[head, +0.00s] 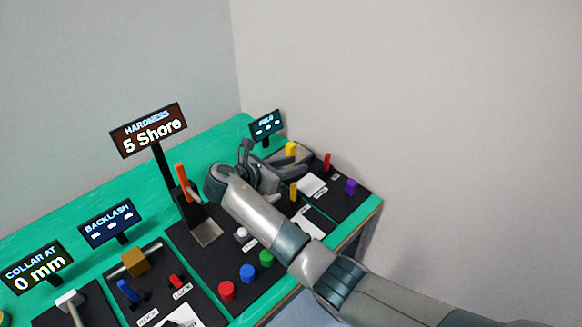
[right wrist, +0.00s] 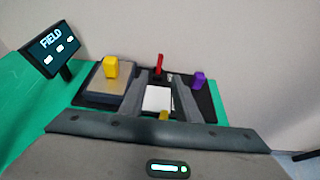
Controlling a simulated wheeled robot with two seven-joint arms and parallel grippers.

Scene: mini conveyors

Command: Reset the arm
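My right arm comes in from the lower right of the head view and reaches over the table to the far-end station. My right gripper (head: 268,168) is above that station's black panel. In the right wrist view my right gripper (right wrist: 161,82) shows two grey fingers spread apart, with nothing held between them. A white card (right wrist: 157,98) and a small yellow piece (right wrist: 163,115) show between and below the fingers. How high the fingers are above the panel is hard to tell. My left gripper is not in view.
A yellow block (right wrist: 111,67) stands on a metal plate; a red lever (right wrist: 159,66) and a purple knob (right wrist: 199,79) are nearby. The FIELD display (right wrist: 56,48) is at left. The HARDNESS display (head: 148,130) and orange lever (head: 182,182) stand beside my arm. Red, blue and green buttons (head: 247,274) are nearer.

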